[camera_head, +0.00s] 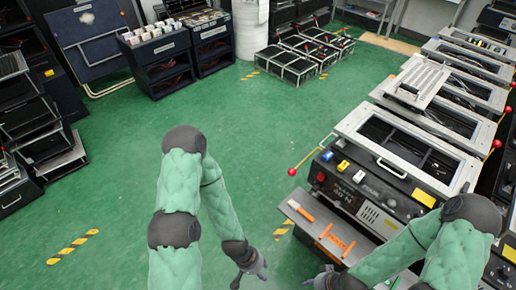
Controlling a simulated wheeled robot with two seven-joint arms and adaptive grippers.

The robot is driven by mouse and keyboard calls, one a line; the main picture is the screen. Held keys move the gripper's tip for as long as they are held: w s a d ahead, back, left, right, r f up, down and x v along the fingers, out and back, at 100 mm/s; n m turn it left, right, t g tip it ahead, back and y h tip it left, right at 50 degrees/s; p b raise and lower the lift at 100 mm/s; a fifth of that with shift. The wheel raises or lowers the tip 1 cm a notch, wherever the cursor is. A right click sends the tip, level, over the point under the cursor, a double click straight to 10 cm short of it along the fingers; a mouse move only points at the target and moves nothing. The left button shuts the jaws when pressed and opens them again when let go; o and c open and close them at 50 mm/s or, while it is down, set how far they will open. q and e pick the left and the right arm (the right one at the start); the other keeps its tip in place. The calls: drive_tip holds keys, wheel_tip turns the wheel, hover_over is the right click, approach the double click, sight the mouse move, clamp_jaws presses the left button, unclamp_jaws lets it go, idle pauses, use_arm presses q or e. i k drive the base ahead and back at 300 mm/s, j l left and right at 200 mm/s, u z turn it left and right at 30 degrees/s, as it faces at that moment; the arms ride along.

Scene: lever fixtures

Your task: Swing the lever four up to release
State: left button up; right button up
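A lever with a red ball knob (291,172) and a thin rod sticks out from the left side of the nearest fixture (345,185). The rod slants up to the right toward the fixture's frame. Other red lever knobs show along the right side, one of them at the fixture's right edge (497,144). I cannot read which lever is number four. My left gripper (251,275) is low in the middle, below and left of the near knob, apart from it, with its fingers spread and empty. My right gripper (318,281) is at the bottom edge, partly cut off.
A grey shelf (296,208) with orange-handled tools juts from the near fixture's front. More fixtures (464,62) run back along the right. Black racks (40,150) stand at left and bins (155,50) at the back. The green floor (250,120) between is clear.

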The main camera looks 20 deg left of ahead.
sight(292, 172)
drive_tip(key=i+j+u, duration=0.6)
drive_tip(key=i+u, duration=0.15)
drive_tip(key=i, duration=0.05)
